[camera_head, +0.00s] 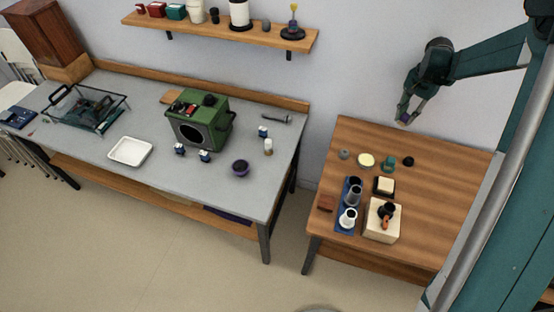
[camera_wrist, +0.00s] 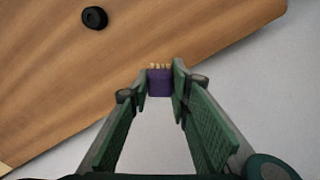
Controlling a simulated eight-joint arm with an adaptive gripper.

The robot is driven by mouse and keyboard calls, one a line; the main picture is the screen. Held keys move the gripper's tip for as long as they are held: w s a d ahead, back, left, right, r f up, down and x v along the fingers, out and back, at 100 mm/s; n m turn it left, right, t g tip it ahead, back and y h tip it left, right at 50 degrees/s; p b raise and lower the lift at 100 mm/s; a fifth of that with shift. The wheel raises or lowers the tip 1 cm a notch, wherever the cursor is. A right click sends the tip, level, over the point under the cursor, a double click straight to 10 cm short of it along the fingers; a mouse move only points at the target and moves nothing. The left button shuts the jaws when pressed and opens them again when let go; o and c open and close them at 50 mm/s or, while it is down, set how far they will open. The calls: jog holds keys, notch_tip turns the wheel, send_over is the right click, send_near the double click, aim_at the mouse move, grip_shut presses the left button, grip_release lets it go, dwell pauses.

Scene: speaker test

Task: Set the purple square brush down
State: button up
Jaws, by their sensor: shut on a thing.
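My gripper (camera_head: 404,118) is at the back of the wooden table (camera_head: 450,185) on the right, raised in front of the wall. In the wrist view its fingers (camera_wrist: 160,84) are closed on the purple square brush (camera_wrist: 159,83), one finger on each side. The brush's pale bristle end points away from the gripper. In the wrist view, the brush overlaps the table's edge, with a pale surface beyond that edge. In the head view only a small purple bit of the brush (camera_head: 403,122) shows at the fingertips.
A small black round thing (camera_head: 408,161) stands on the wooden table; a black ring-like thing (camera_wrist: 95,18) shows in the wrist view. A cream disc (camera_head: 366,160), a blue tray (camera_head: 345,226) with cups and a pale block (camera_head: 376,232) are also there. The table's right part looks bare.

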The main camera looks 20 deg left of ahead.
jog(key=s+a+f+n+b, duration=0.15)
jog(key=s+a, duration=0.45)
jog(key=a, duration=0.9)
jog(key=s+a+n+p, duration=0.1)
jog(key=s+a+n, duration=0.3)
jog(key=a, duration=1)
jog(key=s+a+f+n+b, duration=0.15)
jog(key=s+a, duration=0.55)
jog(key=a, duration=0.8)
jog(key=s+a+r+p, duration=0.1)
jog(key=s+a+p, duration=0.1)
jog(key=s+a, duration=2.8)
jog(key=a, duration=0.4)
jog(key=shift+r, duration=0.35)
jog(key=shift+f, duration=0.1)
jog(key=shift+f+b, duration=0.45)
jog(key=shift+f, duration=2.6)
jog(key=shift+f, duration=1.85)
